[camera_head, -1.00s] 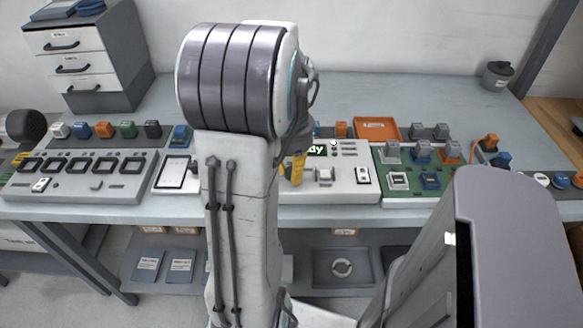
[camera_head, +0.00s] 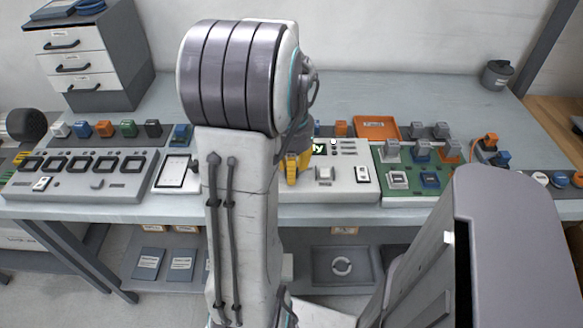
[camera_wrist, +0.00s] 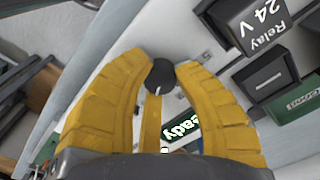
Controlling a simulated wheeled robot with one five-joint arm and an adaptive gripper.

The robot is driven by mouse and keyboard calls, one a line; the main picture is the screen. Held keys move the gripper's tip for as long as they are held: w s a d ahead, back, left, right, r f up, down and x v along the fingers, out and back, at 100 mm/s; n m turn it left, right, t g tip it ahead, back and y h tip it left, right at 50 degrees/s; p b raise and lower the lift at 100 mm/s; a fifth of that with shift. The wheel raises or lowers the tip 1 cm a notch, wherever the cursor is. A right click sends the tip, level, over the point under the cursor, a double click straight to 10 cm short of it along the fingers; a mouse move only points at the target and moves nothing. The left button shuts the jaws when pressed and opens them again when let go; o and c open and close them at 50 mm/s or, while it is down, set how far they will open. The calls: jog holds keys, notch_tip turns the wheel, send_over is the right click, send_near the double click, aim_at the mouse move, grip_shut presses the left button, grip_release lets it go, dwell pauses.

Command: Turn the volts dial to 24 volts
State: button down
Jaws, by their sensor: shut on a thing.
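The volts dial is a small dark round knob (camera_wrist: 160,76) with a pale pointer line, seen in the wrist view between the tips of my gripper (camera_wrist: 164,68). The yellow fingers are shut on it from both sides. In the head view my gripper (camera_head: 295,166) shows as yellow fingers at the white tester panel (camera_head: 345,186); my arm hides the dial there. A green-lit display reading "ady" (camera_wrist: 181,132) is partly covered by a finger. The dial's scale markings cannot be read.
A dark relay block marked "24 V Relay" (camera_wrist: 257,22) stands near the fingers in the wrist view. A green board (camera_head: 408,199) with several blocks is right of the panel. A grey panel with several square sockets (camera_head: 82,186) lies left. An orange tray (camera_head: 377,128) is behind.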

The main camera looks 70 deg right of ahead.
jog(key=shift+a+f, duration=0.1)
jog(key=shift+f, duration=0.05)
jog(key=c, duration=0.9)
grip_release()
notch_tip(320, 180, up, 12)
dwell(0.7)
